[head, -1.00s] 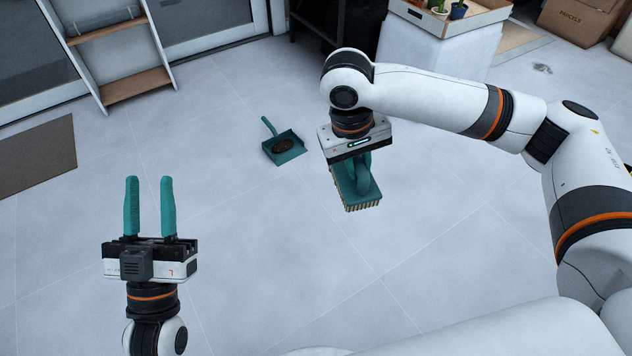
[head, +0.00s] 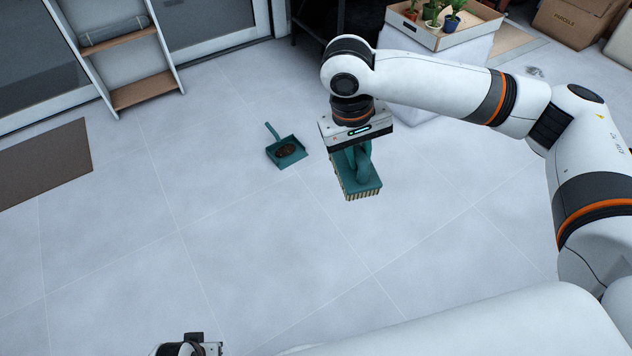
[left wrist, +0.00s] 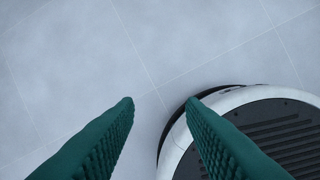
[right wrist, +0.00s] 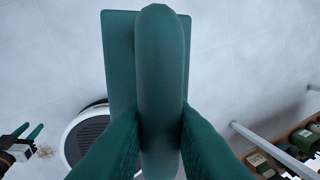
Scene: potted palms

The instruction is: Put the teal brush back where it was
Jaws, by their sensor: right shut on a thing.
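The teal brush (head: 360,180) hangs in my right gripper (head: 360,152), bristles down, above the floor in the head view. In the right wrist view the brush (right wrist: 122,40) lies with its handle between the two teal fingers of my right gripper (right wrist: 158,125), which are shut on it. My left gripper is mostly below the head view's bottom edge; only part of its body shows there. In the left wrist view its fingers (left wrist: 160,102) are apart with nothing between them. A teal dustpan (head: 287,153) with brown soil in it lies on the floor, left of the brush.
A ladder-like shelf (head: 148,90) with a grey roll (head: 113,31) stands at the back left, a brown mat (head: 45,165) before it. A tray (head: 462,38) of potted plants stands on a white block at the back right, near cardboard boxes (head: 580,25).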

